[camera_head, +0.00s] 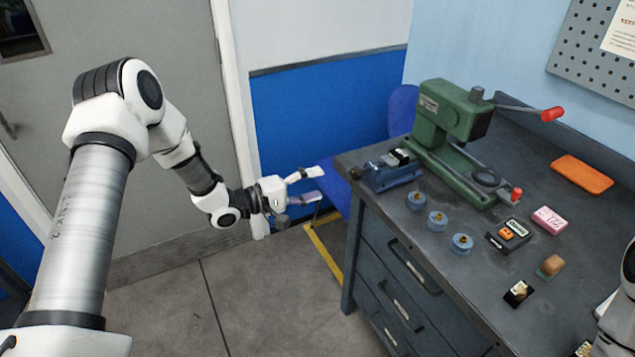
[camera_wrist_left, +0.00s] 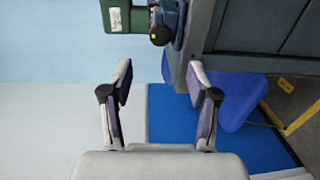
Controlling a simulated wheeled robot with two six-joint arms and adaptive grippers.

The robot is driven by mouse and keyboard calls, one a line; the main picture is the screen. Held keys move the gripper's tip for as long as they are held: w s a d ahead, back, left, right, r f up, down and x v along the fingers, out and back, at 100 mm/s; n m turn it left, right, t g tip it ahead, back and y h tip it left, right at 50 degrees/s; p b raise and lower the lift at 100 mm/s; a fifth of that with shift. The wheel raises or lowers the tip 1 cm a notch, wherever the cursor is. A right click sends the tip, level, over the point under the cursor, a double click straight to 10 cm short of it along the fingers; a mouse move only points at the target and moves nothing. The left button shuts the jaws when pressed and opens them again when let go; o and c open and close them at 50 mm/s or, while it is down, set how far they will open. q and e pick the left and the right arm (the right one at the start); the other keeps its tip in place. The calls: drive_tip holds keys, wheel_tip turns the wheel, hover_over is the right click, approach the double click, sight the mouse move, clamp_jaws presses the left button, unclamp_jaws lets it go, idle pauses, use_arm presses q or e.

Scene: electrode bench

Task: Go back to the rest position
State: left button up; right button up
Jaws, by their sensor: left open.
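My left gripper (camera_head: 305,187) is open and empty in the head view. It hangs in the air left of the workbench (camera_head: 343,165), clear of its edge. In the left wrist view its two fingers (camera_wrist_left: 160,88) stand apart with nothing between them. Of my right arm only a white part shows at the right edge of the head view; its gripper is not visible.
The bench holds a green press (camera_head: 450,125) with a red-tipped lever, a blue vise (camera_head: 390,172), several blue round pieces (camera_head: 437,221), an orange tray (camera_head: 581,174), a pink box (camera_head: 549,219) and small parts. A blue chair (camera_head: 402,108) stands behind. Floor left is clear.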

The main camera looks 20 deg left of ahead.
use_arm(q)
drive_tip(key=s+d+f+g+y, duration=0.2)
drive_tip(key=s+d+f+g, duration=0.25)
drive_tip(key=s+f, duration=0.55)
drive_tip(key=s+d+f+g+y, duration=0.3)
drive_tip(key=s+d+f, duration=0.4)
drive_tip(key=f, duration=0.4)
drive_tip(key=s+a+f+m+g+y, duration=0.1)
drive_tip(key=s+a+m+g+y, duration=0.2)
drive_tip(key=s, duration=0.7)
drive_tip(key=s+a+f+m+g+y, duration=0.2)
drive_tip(key=s+a+m+g, duration=0.1)
drive_tip(key=s+a+m, duration=0.2)
drive_tip(key=s+m, duration=0.2)
drive_tip(key=s, duration=0.2)
drive_tip(key=shift+s+a+f+y, duration=0.3)
drive_tip(key=shift+s+y, duration=0.1)
